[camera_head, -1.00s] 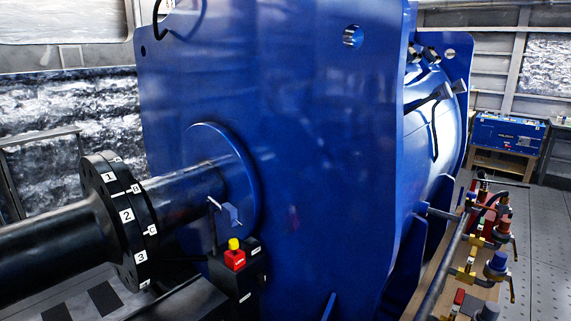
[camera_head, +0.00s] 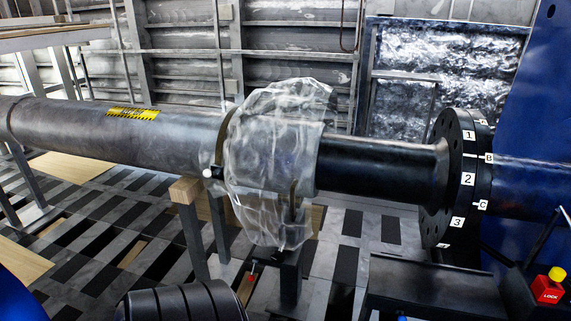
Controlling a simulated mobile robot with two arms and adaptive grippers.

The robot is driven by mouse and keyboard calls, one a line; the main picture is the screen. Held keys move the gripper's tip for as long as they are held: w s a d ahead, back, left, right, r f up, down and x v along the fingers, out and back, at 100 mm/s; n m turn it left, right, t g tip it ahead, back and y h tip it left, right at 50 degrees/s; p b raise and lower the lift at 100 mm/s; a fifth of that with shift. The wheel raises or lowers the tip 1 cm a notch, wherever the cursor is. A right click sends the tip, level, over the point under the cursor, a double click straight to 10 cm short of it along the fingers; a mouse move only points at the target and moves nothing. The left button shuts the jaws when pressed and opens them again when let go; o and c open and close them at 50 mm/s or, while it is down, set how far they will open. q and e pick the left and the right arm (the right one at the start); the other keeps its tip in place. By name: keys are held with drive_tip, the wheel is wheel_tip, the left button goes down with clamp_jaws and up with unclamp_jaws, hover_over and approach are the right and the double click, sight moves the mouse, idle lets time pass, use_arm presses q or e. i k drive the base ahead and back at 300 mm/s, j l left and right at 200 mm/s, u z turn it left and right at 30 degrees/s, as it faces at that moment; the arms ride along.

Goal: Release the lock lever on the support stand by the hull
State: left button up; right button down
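A dark support stand (camera_head: 290,275) rises from the floor under the plastic-wrapped part of the long shaft. A small lever with a red part (camera_head: 253,277) shows low at its left side; whether it is locked is too small to tell. A pale round knob (camera_head: 207,173) sits at the left edge of the wrap. A wooden-topped post (camera_head: 186,192) stands left of the stand. Further right, a red block marked LOCK with a yellow button (camera_head: 549,285) sits beside the shaft by the blue motor housing (camera_head: 540,110). Neither of my grippers is in view.
The grey shaft (camera_head: 100,130) crosses the view at mid height, with a yellow warning label (camera_head: 133,112). A black numbered flange (camera_head: 455,180) joins the motor side. The slatted floor (camera_head: 120,240) has gaps and boards.

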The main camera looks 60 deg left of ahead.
sight(251, 277)
drive_tip(key=u, duration=1.95)
